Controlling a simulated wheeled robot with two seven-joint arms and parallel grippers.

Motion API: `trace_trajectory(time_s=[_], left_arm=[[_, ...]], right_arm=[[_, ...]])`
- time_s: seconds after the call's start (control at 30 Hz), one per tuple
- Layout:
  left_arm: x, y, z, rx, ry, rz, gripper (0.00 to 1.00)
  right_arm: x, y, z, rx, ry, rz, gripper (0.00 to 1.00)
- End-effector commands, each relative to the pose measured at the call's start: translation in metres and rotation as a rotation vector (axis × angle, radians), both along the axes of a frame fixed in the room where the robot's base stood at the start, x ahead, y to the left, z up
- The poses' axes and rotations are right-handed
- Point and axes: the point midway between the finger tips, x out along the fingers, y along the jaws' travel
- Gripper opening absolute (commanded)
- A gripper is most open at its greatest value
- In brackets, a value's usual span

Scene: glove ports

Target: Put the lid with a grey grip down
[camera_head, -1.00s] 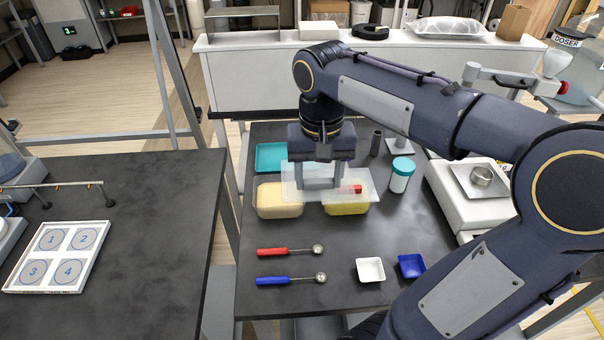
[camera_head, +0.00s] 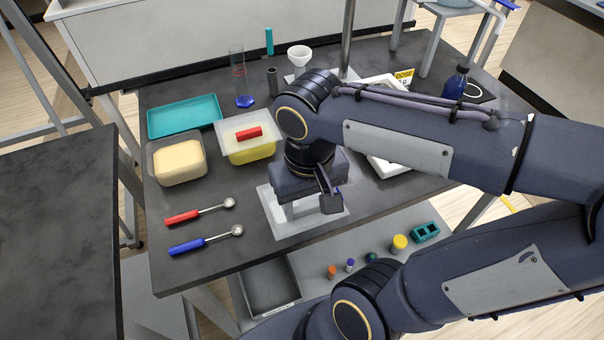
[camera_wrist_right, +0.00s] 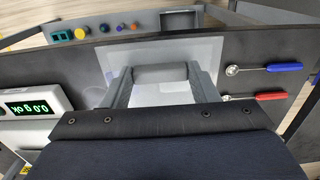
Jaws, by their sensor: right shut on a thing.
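The translucent lid with a grey grip (camera_head: 272,222) is in my right gripper (camera_head: 305,207), over the front middle of the dark table. In the right wrist view my right gripper (camera_wrist_right: 160,82) has its two fingers on either side of the grey grip (camera_wrist_right: 158,73), and the clear lid plate (camera_wrist_right: 205,50) spreads beyond them. I cannot tell whether the lid touches the table. The tub with cream-coloured contents (camera_head: 157,172) is open. Beside it, a lid with a red grip (camera_head: 232,124) lies on the tub with yellow contents (camera_head: 252,154). My left gripper is out of view.
A red-handled spoon (camera_head: 183,217) and a blue-handled spoon (camera_head: 188,247) lie left of the lid. A teal tray (camera_head: 185,115) is behind the tubs. The scale (camera_wrist_right: 36,108) is near. My arm hides the table right of the lid. Table is bare between spoons and lid.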

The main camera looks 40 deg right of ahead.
Motion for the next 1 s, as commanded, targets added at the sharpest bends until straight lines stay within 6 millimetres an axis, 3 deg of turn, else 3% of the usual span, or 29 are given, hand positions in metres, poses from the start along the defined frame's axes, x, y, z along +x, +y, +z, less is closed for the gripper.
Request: trace_trajectory(time_s=[0.4, 0.8, 1.0], left_arm=[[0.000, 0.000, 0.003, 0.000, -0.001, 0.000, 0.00], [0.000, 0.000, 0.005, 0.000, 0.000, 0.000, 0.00], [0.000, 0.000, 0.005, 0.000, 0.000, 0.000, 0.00]], right_arm=[[0.084, -0.020, -0.045, 0.001, 0.005, -0.001, 0.32], [0.121, -0.030, -0.070, 0.000, 0.005, -0.001, 0.32], [0.127, -0.031, -0.075, 0.000, 0.000, -0.001, 0.32]])
